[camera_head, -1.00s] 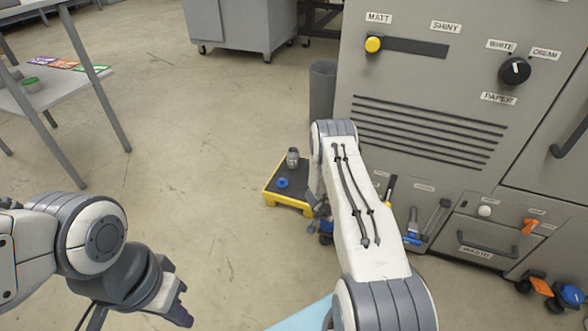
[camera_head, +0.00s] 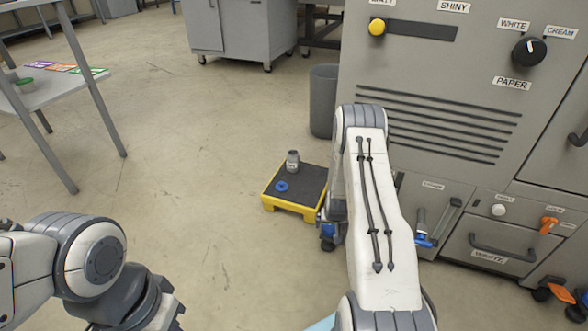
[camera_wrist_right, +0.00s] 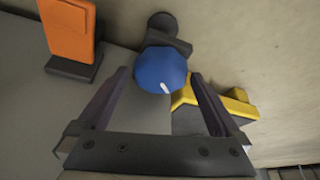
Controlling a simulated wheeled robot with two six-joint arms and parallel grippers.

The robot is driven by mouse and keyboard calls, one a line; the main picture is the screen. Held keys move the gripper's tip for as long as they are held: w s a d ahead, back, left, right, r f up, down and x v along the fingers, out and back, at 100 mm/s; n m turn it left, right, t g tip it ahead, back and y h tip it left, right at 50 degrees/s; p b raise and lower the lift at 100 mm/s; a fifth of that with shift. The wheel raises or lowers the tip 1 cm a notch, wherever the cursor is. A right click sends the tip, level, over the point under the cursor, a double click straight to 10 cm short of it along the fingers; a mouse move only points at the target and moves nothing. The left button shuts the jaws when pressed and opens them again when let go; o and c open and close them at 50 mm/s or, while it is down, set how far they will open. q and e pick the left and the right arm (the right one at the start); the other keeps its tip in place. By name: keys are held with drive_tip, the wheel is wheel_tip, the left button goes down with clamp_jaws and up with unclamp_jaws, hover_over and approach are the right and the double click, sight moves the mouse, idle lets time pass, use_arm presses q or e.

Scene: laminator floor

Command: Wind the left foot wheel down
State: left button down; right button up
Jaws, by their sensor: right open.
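The left foot wheel, a blue knob with a white mark (camera_wrist_right: 160,70), is in the middle of the right wrist view, with a dark caster and bracket behind it. It also shows as a small blue patch (camera_head: 327,231) beside my forearm in the head view. My right gripper (camera_wrist_right: 160,78) is open, its fingers on either side of the wheel; I cannot tell whether they touch it. In the head view this gripper is mostly hidden behind my arm. My left gripper (camera_head: 168,318) is at the lower left, cut off by the frame edge, away from the machine.
An orange lever (camera_wrist_right: 68,28) stands beside the wheel. A yellow-edged platform (camera_head: 290,208) with a blue ring and a small grey jar is left of the foot. The grey machine (camera_head: 430,185) fills the right; a bin (camera_head: 323,100) stands behind.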

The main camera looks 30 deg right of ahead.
drive_tip(key=shift+n+y, duration=0.3)
drive_tip(key=shift+n, duration=0.5)
drive_tip(key=p+v, duration=0.7)
drive_tip(key=v, duration=0.5)
drive_tip(key=w+a+r+n+p, duration=0.1)
drive_tip(key=a+r+p, duration=0.3)
drive_tip(key=r, duration=0.3)
drive_tip(key=w+a+r+n+p, duration=0.1)
drive_tip(key=a+r+p, duration=0.3)
drive_tip(key=r, duration=0.4)
drive_tip(key=w+a+r+n+y+p, duration=0.1)
drive_tip(key=a+r+p, duration=0.3)
drive_tip(key=r, duration=0.4)
drive_tip(key=shift+a+g, duration=0.3)
drive_tip(key=shift+a, duration=0.4)
